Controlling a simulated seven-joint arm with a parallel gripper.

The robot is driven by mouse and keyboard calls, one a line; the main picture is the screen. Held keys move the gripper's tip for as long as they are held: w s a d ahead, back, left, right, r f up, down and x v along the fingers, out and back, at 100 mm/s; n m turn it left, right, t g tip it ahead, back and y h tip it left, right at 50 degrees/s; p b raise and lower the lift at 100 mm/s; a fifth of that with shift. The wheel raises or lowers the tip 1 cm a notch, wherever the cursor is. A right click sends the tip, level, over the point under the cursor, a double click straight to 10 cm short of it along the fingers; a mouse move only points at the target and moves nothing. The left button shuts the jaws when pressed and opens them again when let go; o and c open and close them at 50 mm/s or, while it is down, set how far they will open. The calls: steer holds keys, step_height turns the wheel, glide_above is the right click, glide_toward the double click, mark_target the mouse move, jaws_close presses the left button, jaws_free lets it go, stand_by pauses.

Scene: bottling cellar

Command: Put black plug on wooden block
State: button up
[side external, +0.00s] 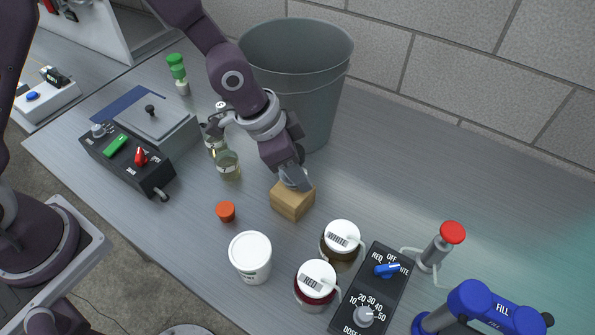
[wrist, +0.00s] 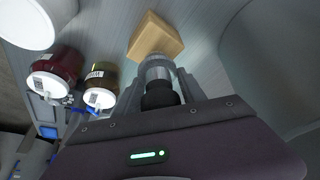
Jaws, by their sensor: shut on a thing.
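The wooden block (side external: 292,200) sits on the metal bench in the middle of the side view. It also shows at the top of the wrist view (wrist: 154,37). My gripper (side external: 294,178) points down at the block, its fingertips overlapping the block's top in the side view. In the wrist view my gripper is shut on the black plug (wrist: 160,95), seen between the fingers. A grey rounded part shows just beyond it, by the block's near edge. The fingers hide the plug in the side view. I cannot tell whether the plug touches the block.
A grey bucket (side external: 300,85) stands close behind the block. Two lidded jars (side external: 341,238) (side external: 316,283), a white tub (side external: 250,258) and an orange cap (side external: 226,211) are in front. Small glass bottles (side external: 228,166) stand left. The bench right of the bucket is clear.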

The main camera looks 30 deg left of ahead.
steer(key=shift+f, duration=0.75)
steer(key=o, duration=1.5)
steer(key=shift+f, duration=0.1)
steer(key=shift+c, duration=0.2)
steer(key=v, duration=1.3)
steer(key=s+a+r+n+t+y, duration=0.2)
steer(key=s+a+r+n+y, duration=0.25)
steer(key=s+a+r, duration=0.6)
steer(key=s+a+n+h, duration=0.1)
steer(key=s+a+n, duration=0.3)
steer(key=s, duration=0.4)
steer(key=shift+r, duration=0.35)
